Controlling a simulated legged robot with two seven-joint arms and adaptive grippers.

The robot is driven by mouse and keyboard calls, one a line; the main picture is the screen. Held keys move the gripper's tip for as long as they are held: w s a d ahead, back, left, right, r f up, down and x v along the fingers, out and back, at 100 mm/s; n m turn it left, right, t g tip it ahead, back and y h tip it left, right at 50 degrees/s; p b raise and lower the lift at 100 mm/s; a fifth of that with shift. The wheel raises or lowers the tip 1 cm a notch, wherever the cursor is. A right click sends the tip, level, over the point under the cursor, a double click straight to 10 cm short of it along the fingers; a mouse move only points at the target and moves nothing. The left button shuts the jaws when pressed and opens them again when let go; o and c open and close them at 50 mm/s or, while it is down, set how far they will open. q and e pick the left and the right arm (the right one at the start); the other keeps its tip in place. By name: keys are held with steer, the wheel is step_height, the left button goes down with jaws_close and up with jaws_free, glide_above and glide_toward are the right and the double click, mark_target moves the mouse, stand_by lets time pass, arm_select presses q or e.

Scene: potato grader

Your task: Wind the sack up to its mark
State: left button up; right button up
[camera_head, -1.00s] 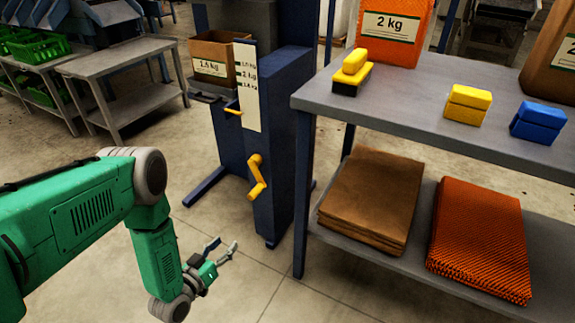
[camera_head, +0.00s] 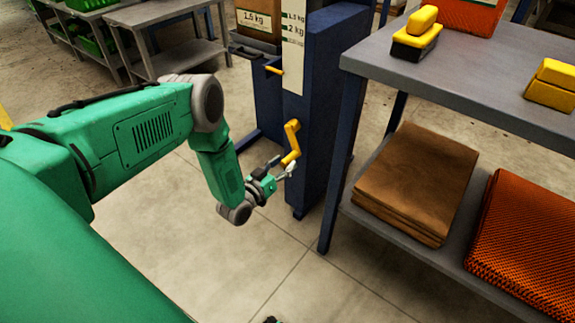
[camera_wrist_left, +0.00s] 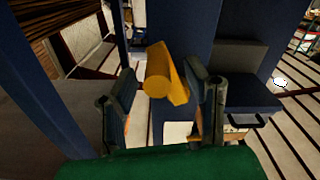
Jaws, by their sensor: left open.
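The yellow crank (camera_head: 292,140) is on the front of the blue stand (camera_head: 331,90). My left gripper (camera_head: 282,168) is open at the crank's lower end. In the left wrist view, the yellow crank grip (camera_wrist_left: 158,78) shows between the two open fingers; I cannot tell whether they touch it. A brown sack (camera_head: 258,24) labelled 1.5 kg sits at the stand's left side, its top cut off by the frame. A white scale plate (camera_head: 293,62) carries weight marks, including 2 kg. A yellow pointer (camera_head: 274,71) is beside the plate, below the readable marks.
Grey side tables (camera_head: 160,10) stand back left. The floor in front is clear.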

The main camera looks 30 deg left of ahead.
arm_select(q)
steer(key=shift+w+d+r, duration=0.1)
steer(key=shift+w+d, duration=0.1)
steer(key=shift+w, duration=0.75)
arm_select(e)
steer(key=shift+d+f, duration=0.1)
steer(key=shift+f, duration=0.25)
arm_select(q)
steer(key=shift+c, duration=0.5)
jaws_close()
steer(key=shift+s, duration=0.1)
arm_select(e)
steer(key=shift+r, duration=0.1)
arm_select(q)
steer(key=shift+d, duration=0.1)
arm_select(e)
steer(key=shift+w+r, duration=0.15)
steer(key=shift+w, duration=0.25)
arm_select(q)
steer(key=shift+n, duration=0.3)
arm_select(e)
steer(key=shift+r, duration=0.1)
